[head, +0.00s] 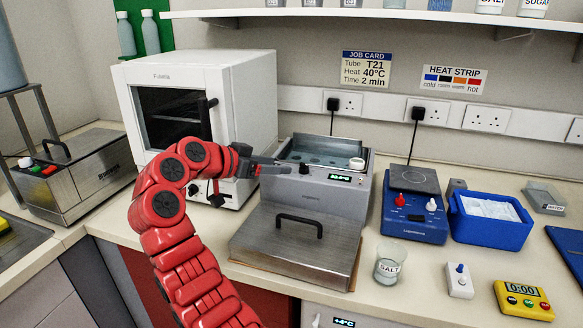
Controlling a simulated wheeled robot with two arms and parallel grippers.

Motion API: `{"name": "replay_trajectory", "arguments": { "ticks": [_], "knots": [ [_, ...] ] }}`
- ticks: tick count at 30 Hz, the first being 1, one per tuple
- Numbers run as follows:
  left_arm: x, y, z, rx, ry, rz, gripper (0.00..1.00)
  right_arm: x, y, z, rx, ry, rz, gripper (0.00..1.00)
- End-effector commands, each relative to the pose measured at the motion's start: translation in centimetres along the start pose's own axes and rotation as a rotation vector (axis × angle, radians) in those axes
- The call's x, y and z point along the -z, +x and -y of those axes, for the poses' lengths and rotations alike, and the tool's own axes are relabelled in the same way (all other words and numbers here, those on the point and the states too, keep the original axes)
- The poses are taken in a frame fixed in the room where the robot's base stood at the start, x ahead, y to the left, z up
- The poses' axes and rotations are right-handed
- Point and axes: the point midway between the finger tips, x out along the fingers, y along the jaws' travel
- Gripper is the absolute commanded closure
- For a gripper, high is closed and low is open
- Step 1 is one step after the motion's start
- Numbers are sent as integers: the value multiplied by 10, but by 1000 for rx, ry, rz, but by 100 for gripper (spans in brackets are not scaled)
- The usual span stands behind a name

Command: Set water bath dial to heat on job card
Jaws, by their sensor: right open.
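The water bath (325,205) is a grey metal box with an open top and a lid (290,250) with a black handle lying in front of it. Its front panel carries a black dial (305,169) and a small green display (340,177), whose digits are too small to read surely. The job card (366,70) on the wall reads Tube T21, Heat 40°C, Time 2 min. My right gripper (282,165) is open just left of the dial, its fingers pointing at it; I cannot tell whether they touch. My left gripper is not in view.
A white oven (240,95) stands behind my arm. To the right are a blue hotplate (413,218), a blue ice tub (490,228), a salt beaker (388,264), a small switch box (459,281) and a yellow timer (523,299). A heat strip card (453,79) hangs on the wall.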

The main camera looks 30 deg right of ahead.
Motion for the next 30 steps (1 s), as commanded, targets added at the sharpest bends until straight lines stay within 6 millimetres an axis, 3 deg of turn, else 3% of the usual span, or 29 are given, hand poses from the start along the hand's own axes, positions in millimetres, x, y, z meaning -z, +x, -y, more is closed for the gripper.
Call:
{"name": "replay_trajectory", "arguments": {
  "ticks": [6, 12, 30],
  "knots": [
    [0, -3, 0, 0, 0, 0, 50, 0, -51, 1, 3, -1, -2, 37],
    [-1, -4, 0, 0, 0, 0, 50, 1, -74, 0, 1, 2, 0, 37],
    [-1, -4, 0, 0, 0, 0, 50, 0, -77, 0, 0, 1, -1, 37]
  ]
}}
